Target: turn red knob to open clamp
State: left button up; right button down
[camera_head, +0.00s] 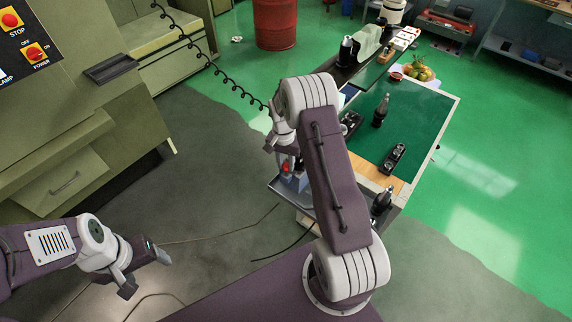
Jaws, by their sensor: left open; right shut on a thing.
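A small red knob (286,167) sits on a grey device (290,185) at the near left corner of the cart. My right gripper (284,155) points down at it and is shut on the red knob; the contact is small and partly hidden by my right arm. Which way the knob is turned and the state of the clamp cannot be made out. My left gripper (146,272) is open and empty, low at the left, above the grey floor and far from the cart.
The green-topped cart (420,120) carries a dark bottle (381,110), a black tool (395,158) and a fruit plate (418,72). A machine panel (45,35) with red switches stands upper left. A red barrel (275,25) stands behind. Floor between machine and cart is mostly clear.

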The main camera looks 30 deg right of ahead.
aim_at(285, 165)
jog(key=shift+f+m, duration=0.1)
jog(key=shift+m, duration=0.6)
jog(key=c, duration=1.4)
grip_release()
notch_tip(285, 165, up, 9)
jog(key=b, duration=0.1)
jog(key=shift+w+b, duration=0.2)
jog(key=shift+b, duration=0.2)
